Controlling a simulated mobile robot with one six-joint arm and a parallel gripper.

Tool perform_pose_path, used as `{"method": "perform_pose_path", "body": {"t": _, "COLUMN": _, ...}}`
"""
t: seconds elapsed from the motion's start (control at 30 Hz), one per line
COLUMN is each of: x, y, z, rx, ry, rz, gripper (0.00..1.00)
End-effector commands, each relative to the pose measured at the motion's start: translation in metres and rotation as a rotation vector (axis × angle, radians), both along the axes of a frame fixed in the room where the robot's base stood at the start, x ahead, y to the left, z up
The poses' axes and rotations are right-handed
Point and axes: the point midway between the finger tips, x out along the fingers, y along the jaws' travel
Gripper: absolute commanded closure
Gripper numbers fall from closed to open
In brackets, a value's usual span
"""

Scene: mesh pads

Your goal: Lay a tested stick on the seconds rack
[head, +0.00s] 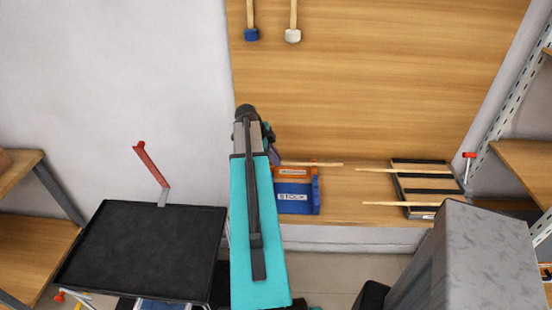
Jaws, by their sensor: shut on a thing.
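My gripper (274,157) is at the end of my teal arm, mostly hidden behind the arm, above the left end of the bench shelf. It is shut on a pale wooden stick (318,164), which sticks out to the right, roughly level, over an orange holder. A black rack (398,185) with crossbars lies to the right on the shelf. Two similar sticks lie across it, one near the back (400,171) and one near the front (395,203). Their left ends overhang the rack. No label on the rack is readable.
A blue bin (296,207) marked STOCK stands below the held stick, with the orange holder (306,173) behind it. A grey block (490,255) stands at front right. A black-topped cart (140,250) is at left. Mallets (292,36) hang on the wooden back panel.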

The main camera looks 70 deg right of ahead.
Motion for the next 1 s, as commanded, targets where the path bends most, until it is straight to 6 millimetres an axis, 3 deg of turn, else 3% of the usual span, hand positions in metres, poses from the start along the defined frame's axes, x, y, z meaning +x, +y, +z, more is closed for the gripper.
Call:
{"method": "perform_pose_path", "body": {"t": 0.3, "x": -0.0004, "y": -0.0003, "z": -0.0006, "rx": 0.0, "ry": 0.0, "rz": -0.001, "gripper": 1.0}}
{"method": "perform_pose_path", "body": {"t": 0.33, "x": -0.0005, "y": -0.0003, "z": -0.0006, "rx": 0.0, "ry": 0.0, "rz": -0.001, "gripper": 0.86}}
{"method": "perform_pose_path", "body": {"t": 0.43, "x": -0.0006, "y": -0.0004, "z": -0.0007, "rx": 0.0, "ry": 0.0, "rz": -0.001, "gripper": 0.69}}
{"method": "perform_pose_path", "body": {"t": 0.47, "x": -0.0006, "y": -0.0004, "z": -0.0007, "rx": 0.0, "ry": 0.0, "rz": -0.001, "gripper": 0.67}}
{"method": "perform_pose_path", "body": {"t": 1.0, "x": 0.0015, "y": 0.0021, "z": 0.0063, "rx": -0.001, "ry": -0.001, "rz": -0.002, "gripper": 0.67}}
